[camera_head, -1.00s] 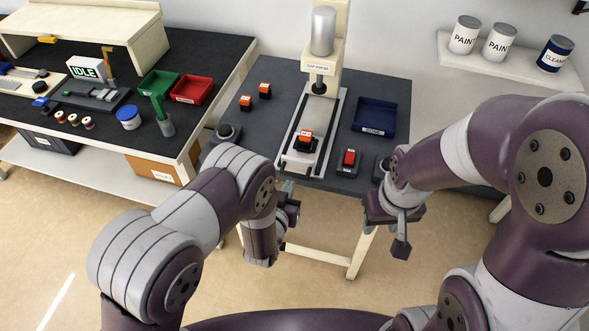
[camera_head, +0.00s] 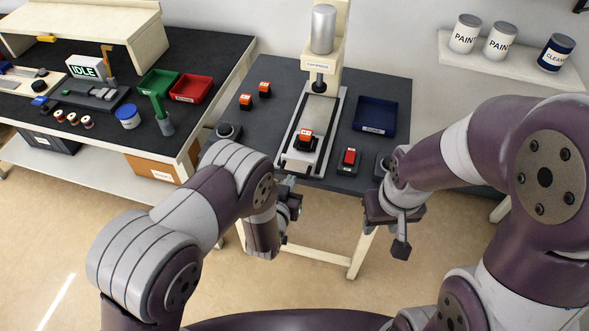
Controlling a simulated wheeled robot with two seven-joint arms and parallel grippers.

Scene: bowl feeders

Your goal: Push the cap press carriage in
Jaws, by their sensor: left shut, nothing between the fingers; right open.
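The cap press (camera_head: 321,66) stands at the back of the dark grey table, with a silver cylinder on top. Its pale base plate reaches toward the table's front edge. My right gripper (camera_head: 400,235) is open, in front of the table's right front corner, apart from the carriage.
A red button box (camera_head: 349,157) stands right of the carriage. A blue bin (camera_head: 375,116) lies behind it. Two orange-topped parts (camera_head: 246,101) stand on the left. A black workbench (camera_head: 213,62) is further left; paint cans (camera_head: 465,34) stand on a shelf at right.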

